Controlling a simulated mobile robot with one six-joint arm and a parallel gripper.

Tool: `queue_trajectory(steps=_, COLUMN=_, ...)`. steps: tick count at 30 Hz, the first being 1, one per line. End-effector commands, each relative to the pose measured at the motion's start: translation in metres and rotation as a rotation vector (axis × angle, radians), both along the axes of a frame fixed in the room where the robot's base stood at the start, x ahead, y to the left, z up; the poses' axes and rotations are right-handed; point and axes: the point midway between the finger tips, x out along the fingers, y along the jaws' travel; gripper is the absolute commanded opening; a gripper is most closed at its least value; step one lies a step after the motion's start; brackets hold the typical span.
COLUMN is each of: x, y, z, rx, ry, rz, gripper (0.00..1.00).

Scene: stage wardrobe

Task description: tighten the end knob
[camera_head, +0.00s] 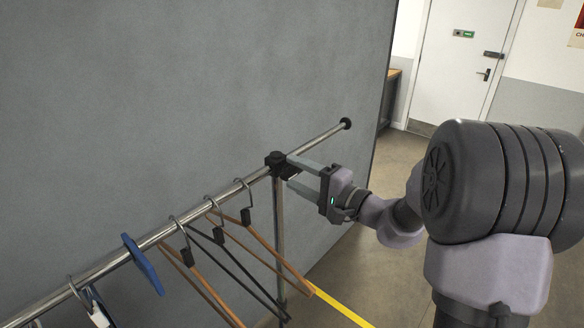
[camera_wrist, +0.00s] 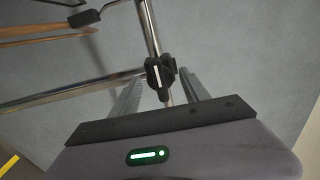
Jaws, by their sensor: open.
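A black knob (camera_wrist: 160,74) with a white stripe sits at the joint where the rail meets the upright post. In the wrist view the stripe runs nearly upright in the picture. In the head view the knob (camera_head: 289,174) is small and partly hidden by my gripper. My gripper (camera_head: 291,171) is open at the joint, reaching in from the right. In the wrist view its two fingers (camera_wrist: 160,80) stand on either side of the knob, with a gap showing on both sides. I cannot tell how far the fingertips reach along the knob.
The metal rail (camera_head: 150,241) carries several hangers (camera_head: 205,285) and a blue divider (camera_head: 142,263) to the left of the joint. Its right end has a round black cap (camera_head: 346,123). The upright post (camera_head: 279,225) stands below the joint. A grey wall panel (camera_head: 180,90) is close behind.

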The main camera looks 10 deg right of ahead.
Motion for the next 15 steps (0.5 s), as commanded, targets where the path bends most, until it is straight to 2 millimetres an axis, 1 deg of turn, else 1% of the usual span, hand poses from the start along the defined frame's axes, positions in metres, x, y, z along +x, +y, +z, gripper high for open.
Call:
queue_trajectory(steps=4, x=0.0108, y=0.0085, z=0.0002, rx=0.001, ry=0.001, rz=0.001, gripper=0.54)
queue_trajectory(steps=12, x=0.0128, y=0.0096, z=-0.0004, rx=0.001, ry=0.001, rz=0.000, gripper=0.54)
queue_trajectory(steps=13, x=0.0128, y=0.0096, z=-0.0003, rx=0.001, ry=0.001, rz=0.000, gripper=0.52)
queue_trajectory(steps=15, x=0.0127, y=0.0095, z=-0.0003, rx=0.001, ry=0.001, rz=0.000, gripper=0.38)
